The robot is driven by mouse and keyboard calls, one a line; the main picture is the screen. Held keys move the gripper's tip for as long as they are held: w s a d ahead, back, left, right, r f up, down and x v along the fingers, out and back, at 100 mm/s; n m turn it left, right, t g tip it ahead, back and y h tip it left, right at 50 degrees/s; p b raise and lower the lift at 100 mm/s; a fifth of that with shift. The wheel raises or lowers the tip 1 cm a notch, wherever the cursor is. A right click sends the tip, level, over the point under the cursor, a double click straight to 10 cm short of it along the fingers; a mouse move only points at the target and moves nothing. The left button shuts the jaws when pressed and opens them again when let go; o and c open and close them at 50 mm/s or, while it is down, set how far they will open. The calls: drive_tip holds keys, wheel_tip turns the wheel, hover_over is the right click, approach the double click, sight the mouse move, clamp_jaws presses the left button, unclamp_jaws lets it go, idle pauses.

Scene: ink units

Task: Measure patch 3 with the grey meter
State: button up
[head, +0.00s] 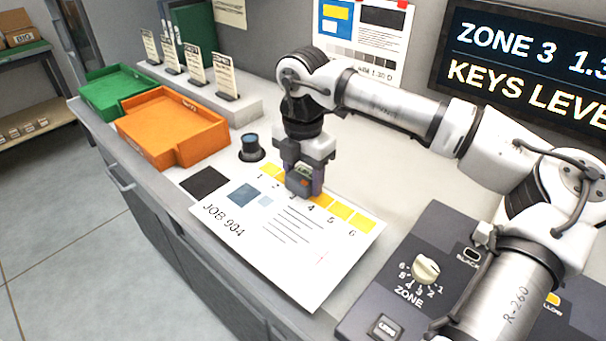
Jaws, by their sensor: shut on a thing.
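My gripper (306,165) points down and is shut on the small grey meter (299,184). The meter is over the row of yellow patches on the white JOB 904 sheet (325,277), at about the place of patch 3. Patch 3 itself is hidden by the meter. I cannot tell whether the meter touches the paper. Patches 1 and 2 are to its left, and patches 4, 5 and 6 (361,222) to its right. The wall screen (528,60) reads "ZONE 3 1.3", cut off at the frame edge, above "KEYS LEVE".
A dark console (375,310) with a cream zone knob (425,268) stands at the front right. A dark round holder (250,150) is left of the gripper. Orange (205,112) and green (100,104) trays stand at the left.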

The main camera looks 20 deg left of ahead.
drive_tip(key=shift+r+p, duration=0.55)
drive_tip(key=shift+r, duration=1)
